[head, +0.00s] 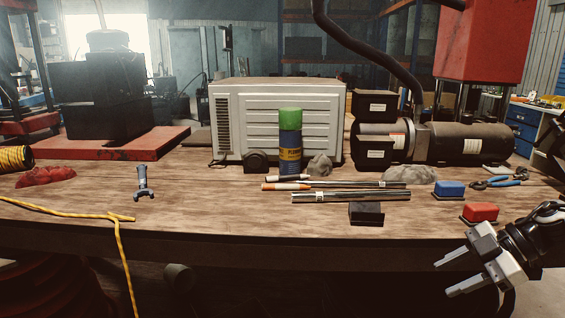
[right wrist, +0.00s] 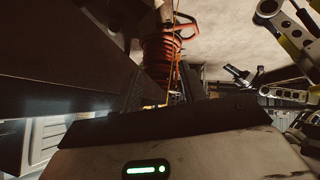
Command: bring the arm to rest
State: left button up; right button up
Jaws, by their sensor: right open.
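My right gripper (head: 447,277) is at the lower right in the head view, in front of the table's front edge and low beside the tabletop. Its two pale fingers point left and stand apart, with nothing between them. The nearest thing on the table is a red block (head: 480,212) on a dark base, behind the gripper and apart from it. My left gripper does not show in the head view. The right wrist view is mostly filled by a pale housing with a green light, and shows nothing held.
The wooden table (head: 215,212) carries metal rods (head: 350,197), a blue-green can (head: 290,140), a blue block (head: 450,189), pliers (head: 500,182) and a small grey tool (head: 143,183). A yellow cord (head: 60,211) hangs over the left front edge. A red coil (right wrist: 160,50) shows in the wrist view.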

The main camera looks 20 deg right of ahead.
jog(key=s+a+f+m+t+h+p, duration=0.1)
jog(key=s+a+f+m+t, duration=0.25)
jog(key=a+f, duration=0.4)
jog(key=s+a+f+m+t, duration=0.2)
jog(key=a+f+m+t, duration=0.3)
jog(key=a+f, duration=0.25)
jog(key=s+a+f+m+g+h, duration=0.1)
jog(key=s+a+m, duration=0.1)
jog(key=a, duration=0.5)
jog(key=s+a+f+m+g+h, duration=0.1)
jog(key=s+a+m+h, duration=0.1)
jog(key=a, duration=0.5)
jog(key=shift+s+a+f+m+g+p, duration=0.3)
jog(key=shift+s+m, duration=0.35)
jog(key=shift+s, duration=0.55)
jog(key=shift+r, duration=0.1)
